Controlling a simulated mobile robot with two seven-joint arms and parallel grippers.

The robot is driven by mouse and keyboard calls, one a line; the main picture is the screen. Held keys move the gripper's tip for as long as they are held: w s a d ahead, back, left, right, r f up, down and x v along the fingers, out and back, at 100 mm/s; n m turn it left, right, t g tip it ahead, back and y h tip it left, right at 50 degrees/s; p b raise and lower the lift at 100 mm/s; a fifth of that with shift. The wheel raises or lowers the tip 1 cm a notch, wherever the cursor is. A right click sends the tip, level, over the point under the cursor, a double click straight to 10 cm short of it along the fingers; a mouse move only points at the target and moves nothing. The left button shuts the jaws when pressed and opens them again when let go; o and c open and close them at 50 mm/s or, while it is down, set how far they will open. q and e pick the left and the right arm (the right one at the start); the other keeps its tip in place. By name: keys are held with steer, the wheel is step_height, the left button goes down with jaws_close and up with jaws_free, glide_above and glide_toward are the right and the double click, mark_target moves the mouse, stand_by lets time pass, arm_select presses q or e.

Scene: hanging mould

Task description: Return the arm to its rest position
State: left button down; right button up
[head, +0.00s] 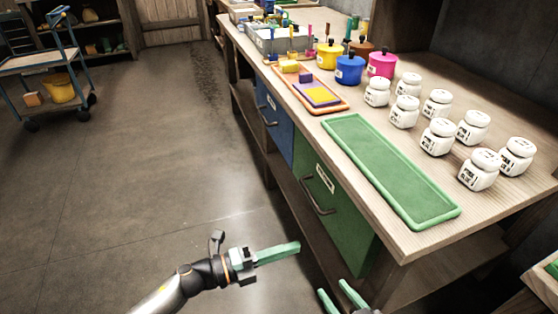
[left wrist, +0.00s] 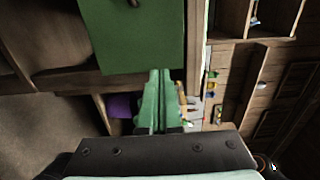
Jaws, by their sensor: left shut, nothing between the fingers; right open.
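My left gripper (head: 290,249) is in front of the workbench, over open floor, left of the green drawer (head: 326,203). Its green fingers are shut with nothing between them. The left wrist view also shows the shut left fingers (left wrist: 158,78), with a green panel (left wrist: 135,35) beyond them. My right gripper (head: 336,294) is at the bottom edge of the head view, in front of the bench. Its two fingers are apart and empty. Most of the right arm is out of view.
The bench top (head: 395,240) holds a green tray (head: 385,168), several white jars (head: 479,169), coloured pots (head: 349,70) and an orange tray (head: 311,91). A blue drawer (head: 274,121) is beside the green one. A cart (head: 48,70) stands far left. The floor (head: 140,160) between is clear.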

arm_select(q)
steer(key=s+a+f+n+t+y, duration=0.2)
steer(key=s+a+n+t+y, duration=0.2)
steer(key=a+n+y, duration=0.8)
steer(key=s+a+f+n+t+y, duration=0.2)
steer(key=s+a+n+t, duration=0.45)
steer(key=n, duration=1.05)
steer(key=s+a+r+n+g+y+p, duration=0.1)
steer(key=s+r+g+p, duration=0.4)
steer(key=p, duration=1.6)
step_height(320, 180, up, 2)
steer(key=a+n, duration=0.1)
steer(key=a, duration=0.1)
steer(key=shift+s+a+r+g, duration=0.2)
steer(key=shift+a+g, duration=0.1)
steer(key=shift+g, duration=0.05)
arm_select(e)
steer(key=s+d+r+m+g+h, duration=0.1)
steer(key=s+d+r+g, duration=0.1)
steer(key=s+r, duration=0.4)
steer(key=shift+s+r+g, duration=0.3)
steer(key=shift+r+g, duration=0.35)
steer(key=shift+g, duration=0.05)
